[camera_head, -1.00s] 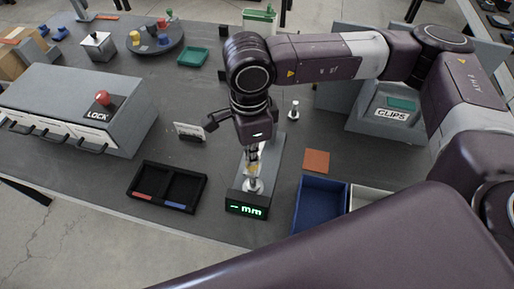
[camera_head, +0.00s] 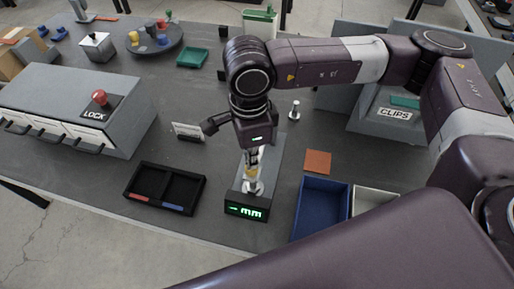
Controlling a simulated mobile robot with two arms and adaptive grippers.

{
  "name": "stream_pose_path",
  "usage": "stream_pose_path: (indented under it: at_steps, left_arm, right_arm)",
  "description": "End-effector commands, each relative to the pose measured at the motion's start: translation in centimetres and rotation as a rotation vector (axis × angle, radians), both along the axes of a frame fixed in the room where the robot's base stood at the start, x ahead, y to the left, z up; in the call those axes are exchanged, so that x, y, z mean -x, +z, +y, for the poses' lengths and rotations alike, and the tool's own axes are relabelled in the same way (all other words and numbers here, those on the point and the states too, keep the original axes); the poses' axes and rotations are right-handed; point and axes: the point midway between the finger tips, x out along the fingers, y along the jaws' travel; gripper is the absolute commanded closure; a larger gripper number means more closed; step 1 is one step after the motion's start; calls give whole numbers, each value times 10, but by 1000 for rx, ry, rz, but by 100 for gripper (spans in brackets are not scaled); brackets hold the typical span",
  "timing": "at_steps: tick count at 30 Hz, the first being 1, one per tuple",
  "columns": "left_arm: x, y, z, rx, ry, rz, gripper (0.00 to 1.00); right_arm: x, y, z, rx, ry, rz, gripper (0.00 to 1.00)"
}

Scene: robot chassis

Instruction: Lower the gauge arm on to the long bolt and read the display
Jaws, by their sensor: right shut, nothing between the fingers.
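The gauge (camera_head: 268,165) is a grey plate on the table with a black display (camera_head: 246,210) at its front edge. The display reads "– mm" in green, with no number. My right gripper (camera_head: 253,180) points down over the front part of the gauge, just behind the display. Its fingers are shut, and they overlap pale metal parts below, so I cannot tell the gauge arm or the long bolt apart there. A small silver post on a round foot (camera_head: 294,110) stands to the right behind the gauge. My left gripper is not in view.
A black two-part tray (camera_head: 166,188) with red and blue labels lies left of the gauge. A blue bin (camera_head: 321,206) and an orange square (camera_head: 317,161) are at its right. A grey LOCK cabinet (camera_head: 75,112) stands left; a CLIPS box (camera_head: 395,113) is right.

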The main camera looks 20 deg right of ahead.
Motion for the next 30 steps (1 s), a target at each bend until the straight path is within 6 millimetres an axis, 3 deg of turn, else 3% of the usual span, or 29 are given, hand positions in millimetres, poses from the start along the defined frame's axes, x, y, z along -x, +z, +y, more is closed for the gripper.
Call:
stream_pose_path:
  at_steps: [14, 30]
  left_arm:
    - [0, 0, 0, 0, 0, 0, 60]
    - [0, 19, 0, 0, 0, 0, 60]
  right_arm:
    - [0, 2, 0, 0, 0, -1, 100]
    - [0, 55, 0, -1, 1, -2, 100]
